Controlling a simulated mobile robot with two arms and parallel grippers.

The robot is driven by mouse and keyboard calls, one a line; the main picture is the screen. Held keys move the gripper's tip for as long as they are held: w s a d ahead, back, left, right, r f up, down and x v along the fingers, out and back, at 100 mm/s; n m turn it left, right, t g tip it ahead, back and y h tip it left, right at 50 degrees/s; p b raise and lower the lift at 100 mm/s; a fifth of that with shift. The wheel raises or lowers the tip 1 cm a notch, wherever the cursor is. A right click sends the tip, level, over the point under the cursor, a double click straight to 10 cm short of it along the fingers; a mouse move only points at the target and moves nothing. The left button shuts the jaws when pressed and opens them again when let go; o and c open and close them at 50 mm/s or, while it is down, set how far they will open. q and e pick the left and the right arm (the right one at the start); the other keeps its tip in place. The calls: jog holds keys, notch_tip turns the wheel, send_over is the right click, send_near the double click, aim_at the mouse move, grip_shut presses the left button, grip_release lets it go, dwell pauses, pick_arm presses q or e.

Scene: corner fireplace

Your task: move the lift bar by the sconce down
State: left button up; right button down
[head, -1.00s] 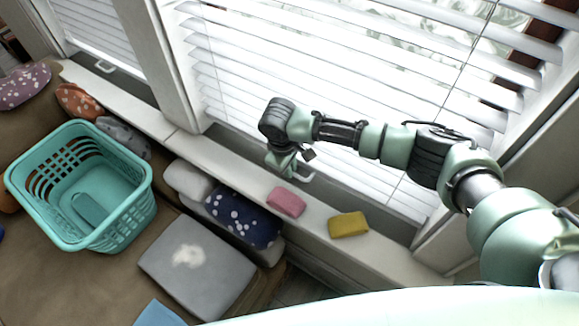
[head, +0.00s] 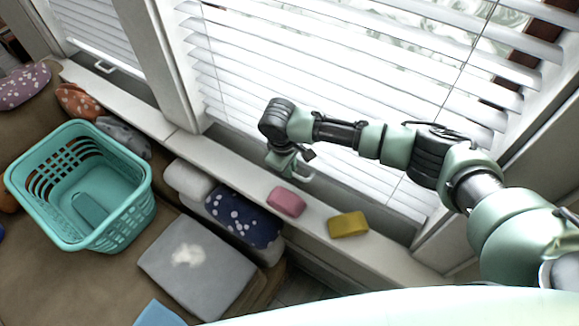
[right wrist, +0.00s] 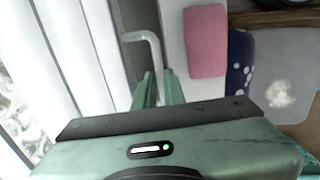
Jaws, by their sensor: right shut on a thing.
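The lift bar (head: 306,175) is a small pale bar at the bottom of the large window's white blind (head: 320,70). In the right wrist view the lift bar (right wrist: 146,38) shows as a bent pale bar running down between my fingers. My right gripper (head: 292,168) points down at it just above the sill and is shut on it. In the right wrist view the green fingers of my right gripper (right wrist: 158,88) close around its lower part, which they partly hide. No sconce shows. My left gripper is not in view.
A pink block (head: 286,202) and a yellow block (head: 348,225) lie on the white sill (head: 318,216). A second bar (head: 105,67) is on the left window. A teal basket (head: 140,215) and several cushions are below the sill.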

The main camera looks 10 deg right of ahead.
notch_tip(320, 180, down, 5)
jog(key=shift+r+b, duration=0.15)
jog(key=shift+b, duration=0.6)
jog(key=shift+s, duration=0.15)
jog(key=c, duration=1.5)
grip_release()
notch_tip(320, 180, up, 8)
jog(key=a, duration=0.1)
jog(key=shift+s, duration=0.35)
jog(key=shift+f, duration=0.2)
